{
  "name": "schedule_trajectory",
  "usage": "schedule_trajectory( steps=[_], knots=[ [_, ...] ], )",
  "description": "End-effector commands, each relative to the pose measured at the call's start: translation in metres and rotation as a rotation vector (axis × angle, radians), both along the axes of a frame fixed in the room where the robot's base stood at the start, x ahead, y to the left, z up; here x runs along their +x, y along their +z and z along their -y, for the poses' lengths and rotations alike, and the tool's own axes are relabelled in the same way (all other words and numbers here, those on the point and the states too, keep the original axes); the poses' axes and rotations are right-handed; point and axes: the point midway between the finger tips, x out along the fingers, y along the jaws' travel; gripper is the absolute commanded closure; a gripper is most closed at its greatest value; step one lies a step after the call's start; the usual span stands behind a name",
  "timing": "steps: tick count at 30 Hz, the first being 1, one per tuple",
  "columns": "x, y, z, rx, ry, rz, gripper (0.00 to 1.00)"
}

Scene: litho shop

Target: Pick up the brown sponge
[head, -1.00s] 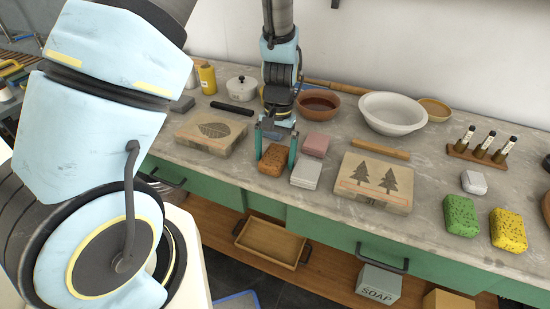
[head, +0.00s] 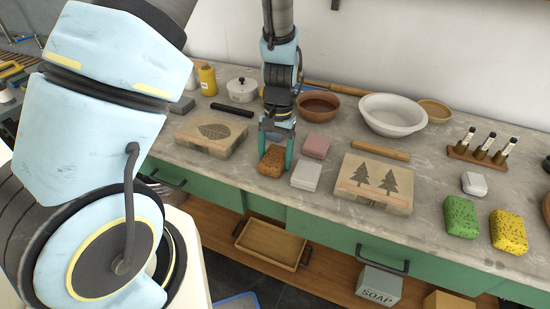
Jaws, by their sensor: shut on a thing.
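The brown sponge (head: 272,162) is orange-brown and speckled, near the front edge of the worktop. It shows in the head view between the fingers of my gripper (head: 274,150). My gripper points down from above and is shut on the sponge, with one teal finger on each side. I cannot tell whether the sponge is clear of the worktop; any gap under it is too small to see.
A leaf-carved block (head: 212,142) is on the left and a tree-carved block (head: 375,197) farther right. Green (head: 460,216) and yellow (head: 508,231) sponges lie at the right.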

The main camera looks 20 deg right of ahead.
Motion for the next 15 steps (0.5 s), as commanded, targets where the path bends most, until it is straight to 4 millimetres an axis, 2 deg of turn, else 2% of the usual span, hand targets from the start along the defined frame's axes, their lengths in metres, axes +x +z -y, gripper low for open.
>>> schedule_trajectory(
  steps=[8,15],
  knots=[
    [0.001,0.023,0.001,-0.003,-0.001,0.004,0.77],
    [0.001,0.065,0.002,-0.006,-0.001,0.003,0.77]
  ],
)
